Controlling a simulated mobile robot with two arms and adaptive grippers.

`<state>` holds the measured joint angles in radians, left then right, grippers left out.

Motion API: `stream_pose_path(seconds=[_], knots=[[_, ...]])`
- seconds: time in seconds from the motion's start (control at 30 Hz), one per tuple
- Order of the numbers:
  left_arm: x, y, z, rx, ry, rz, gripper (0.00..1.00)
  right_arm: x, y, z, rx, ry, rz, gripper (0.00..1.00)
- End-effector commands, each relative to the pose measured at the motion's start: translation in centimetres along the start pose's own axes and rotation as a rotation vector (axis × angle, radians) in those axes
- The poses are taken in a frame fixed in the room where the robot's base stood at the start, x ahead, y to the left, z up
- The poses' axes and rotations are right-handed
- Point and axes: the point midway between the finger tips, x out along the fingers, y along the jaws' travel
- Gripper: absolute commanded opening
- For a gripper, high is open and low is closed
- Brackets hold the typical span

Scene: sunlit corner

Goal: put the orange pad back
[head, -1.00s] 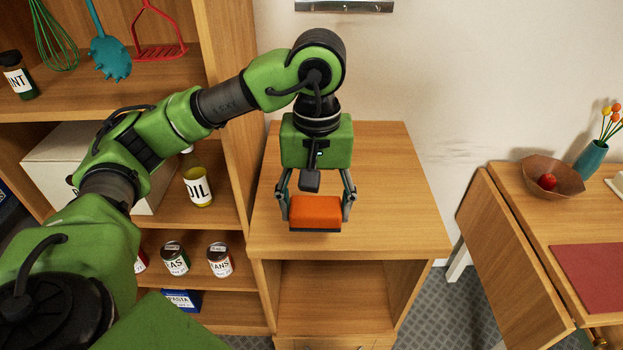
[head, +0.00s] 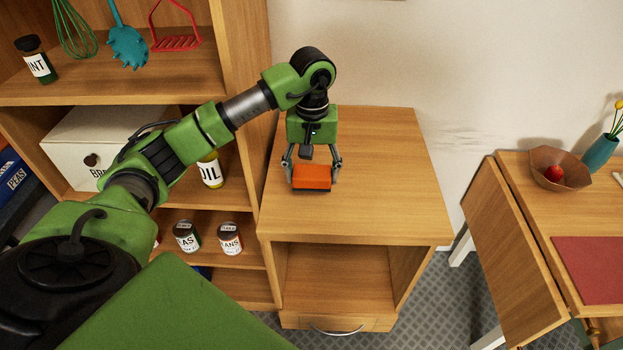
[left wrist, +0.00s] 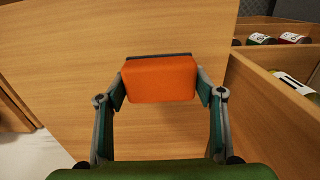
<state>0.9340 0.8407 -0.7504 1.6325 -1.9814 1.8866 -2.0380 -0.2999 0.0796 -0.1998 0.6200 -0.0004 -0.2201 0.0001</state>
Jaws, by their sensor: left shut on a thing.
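The orange pad (head: 311,177) is a small block with a dark underside. My left gripper (head: 311,172) is shut on it, with one finger at each side. My right gripper is not in view.
A tall shelf unit (head: 248,75) stands directly left of the cabinet, with cans (head: 187,236), an oil bottle (head: 210,172) and hanging-type utensils. A drop-leaf table (head: 520,190) with a bowl (head: 558,165) stands to the right. The cabinet top around the pad is clear.

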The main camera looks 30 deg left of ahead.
Motion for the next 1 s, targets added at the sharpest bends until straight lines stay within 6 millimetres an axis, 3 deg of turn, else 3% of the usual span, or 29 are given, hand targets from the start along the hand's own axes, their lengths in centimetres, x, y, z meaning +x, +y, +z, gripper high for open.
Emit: stream_pose_path(seconds=[0.3,0.67,0.7,0.77,1.0], knots=[[3.4,-0.1,-0.4,0.0,-0.002,-0.001,0.38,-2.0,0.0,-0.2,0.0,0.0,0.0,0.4],[4.0,-0.1,-0.4,0.001,0.001,-0.001,0.38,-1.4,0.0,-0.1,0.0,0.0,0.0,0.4],[4.0,-0.1,-0.4,0.001,0.001,-0.001,0.64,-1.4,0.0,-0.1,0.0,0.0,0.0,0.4],[3.9,-0.1,-0.4,0.001,0.0,0.0,0.78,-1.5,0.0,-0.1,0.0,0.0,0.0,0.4],[3.9,-0.1,-0.4,0.001,0.0,-0.001,0.78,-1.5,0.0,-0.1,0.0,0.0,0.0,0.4]])
